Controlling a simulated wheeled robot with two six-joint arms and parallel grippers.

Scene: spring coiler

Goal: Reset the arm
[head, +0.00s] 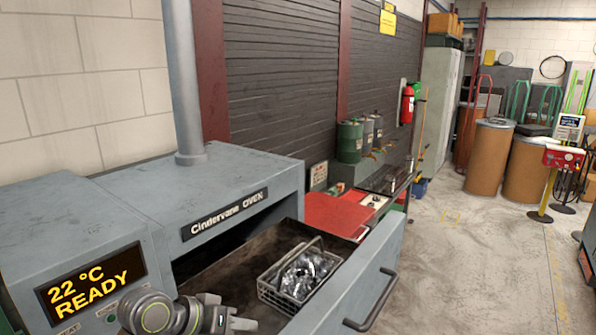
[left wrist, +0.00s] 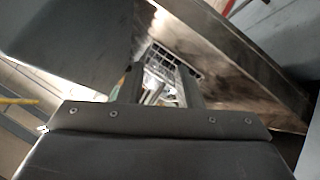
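My left gripper (head: 243,316) is at the bottom of the head view, in front of the oven near the open drawer. In the left wrist view its two fingers (left wrist: 160,88) stand apart with nothing held between them. A wire basket (head: 265,291) with a raised handle holds shiny metal parts and sits in the drawer (head: 235,262), to the right of the gripper and apart from it. The basket also shows between the fingers in the left wrist view (left wrist: 190,61). My right gripper is not in view.
The grey oven (head: 130,205) reads 22 °C READY. Its drawer front, with a dark handle (head: 372,305), sticks out at the right. A bench with a red top (head: 330,213) and green canisters (head: 349,142) stands behind. The concrete floor at the right is largely clear.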

